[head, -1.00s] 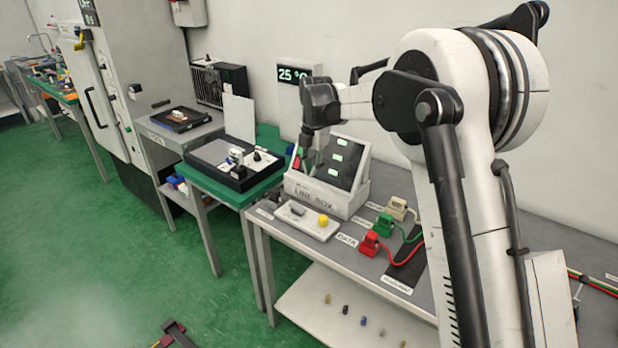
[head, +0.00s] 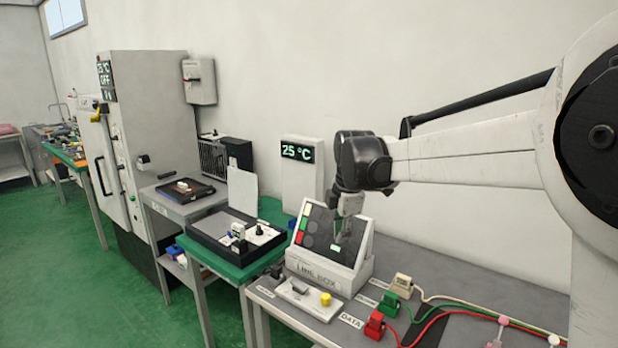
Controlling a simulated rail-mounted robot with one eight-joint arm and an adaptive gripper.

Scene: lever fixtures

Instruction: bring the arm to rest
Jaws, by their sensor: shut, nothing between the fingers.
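My arm reaches in from the right in the head view, its forearm about level. My gripper (head: 341,236) points down from the dark wrist, its closed fingers in front of the sloped dark panel of the line box (head: 322,268). The fingers hold nothing. I cannot tell whether the fingertips touch the panel. Coloured indicators show on the panel's left side, and one small light glows beside the fingertips. The gripper hides part of the panel.
A white plate with a yellow knob (head: 325,299) lies before the box. Red (head: 375,325), green (head: 389,303) and cream (head: 401,284) plugs with cables sit to the right. A black tray (head: 238,240) stands on the green table. A tall grey cabinet (head: 150,130) is farther left.

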